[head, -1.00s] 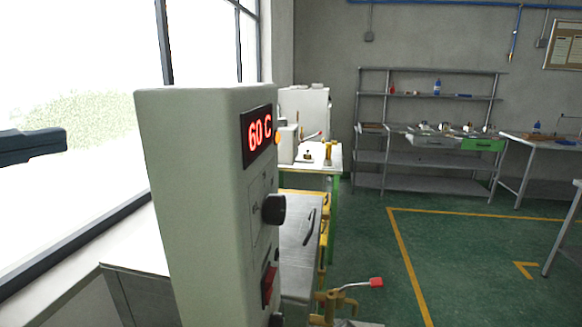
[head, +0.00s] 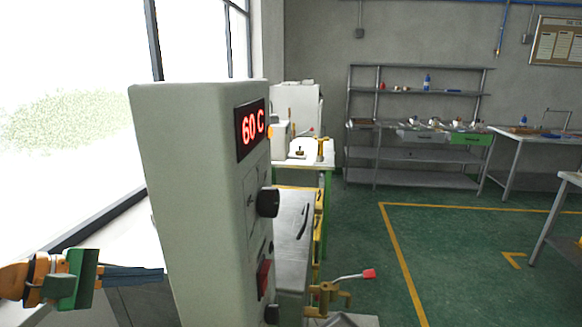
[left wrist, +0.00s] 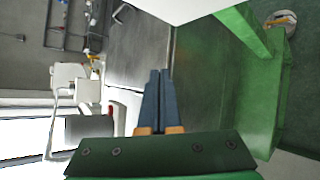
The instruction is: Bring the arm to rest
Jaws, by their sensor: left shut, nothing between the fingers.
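My left gripper (head: 135,275) comes in from the left in the head view, low beside the tall pale control cabinet (head: 190,190). Its dark fingers are together and empty, pointing right toward the cabinet's side; I cannot tell whether they touch it. In the left wrist view the closed fingers (left wrist: 156,98) point away from the camera, with nothing between them. My right gripper is not in view.
The cabinet has a red 60 C display (head: 251,129), a black knob (head: 268,202) and a red switch (head: 264,279). A red-tipped lever (head: 368,274) sticks out at its lower right. Shelves (head: 415,180) stand at the back wall. The green floor (head: 360,240) is clear.

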